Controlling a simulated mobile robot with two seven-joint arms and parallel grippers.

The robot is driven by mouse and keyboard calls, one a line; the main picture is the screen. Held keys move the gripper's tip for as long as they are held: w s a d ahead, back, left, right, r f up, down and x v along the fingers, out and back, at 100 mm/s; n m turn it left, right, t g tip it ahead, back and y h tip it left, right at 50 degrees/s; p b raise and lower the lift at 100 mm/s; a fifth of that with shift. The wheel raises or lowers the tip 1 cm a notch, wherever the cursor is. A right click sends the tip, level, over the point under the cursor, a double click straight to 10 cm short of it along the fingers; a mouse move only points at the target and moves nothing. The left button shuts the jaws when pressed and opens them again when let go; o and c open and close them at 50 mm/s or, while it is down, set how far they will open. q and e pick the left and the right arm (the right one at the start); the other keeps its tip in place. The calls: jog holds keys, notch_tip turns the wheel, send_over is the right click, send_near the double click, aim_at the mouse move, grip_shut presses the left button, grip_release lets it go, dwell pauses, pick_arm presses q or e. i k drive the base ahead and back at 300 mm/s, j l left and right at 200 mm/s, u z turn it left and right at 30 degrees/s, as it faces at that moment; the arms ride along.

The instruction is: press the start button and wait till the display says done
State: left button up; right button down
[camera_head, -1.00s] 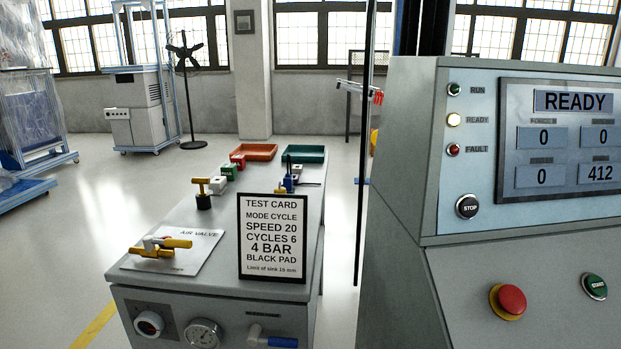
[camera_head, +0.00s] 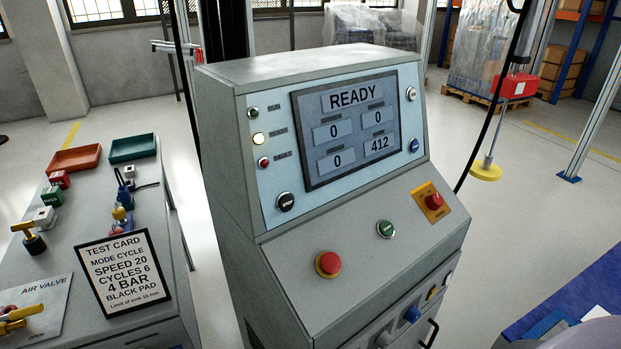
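The green start button (camera_head: 386,229) sits on the sloped lower panel of the grey control console (camera_head: 300,270), between two red mushroom buttons. The display (camera_head: 349,124) on the console's upper face reads READY, with values 0, 0, 0 and 412. The READY lamp (camera_head: 258,139) glows pale yellow; the RUN lamp (camera_head: 253,112) is green and the FAULT lamp (camera_head: 263,162) is red, both looking unlit. Neither of my grippers shows in the head view.
Red mushroom buttons (camera_head: 328,264) and (camera_head: 434,201) flank the start button. A bench at left carries a test card (camera_head: 122,273), an air valve with a yellow handle (camera_head: 20,316), and red (camera_head: 75,159) and green (camera_head: 132,148) trays. A blue surface (camera_head: 575,290) is at lower right.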

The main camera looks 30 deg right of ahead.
aim_at(386, 228)
jog(key=z, duration=1.25)
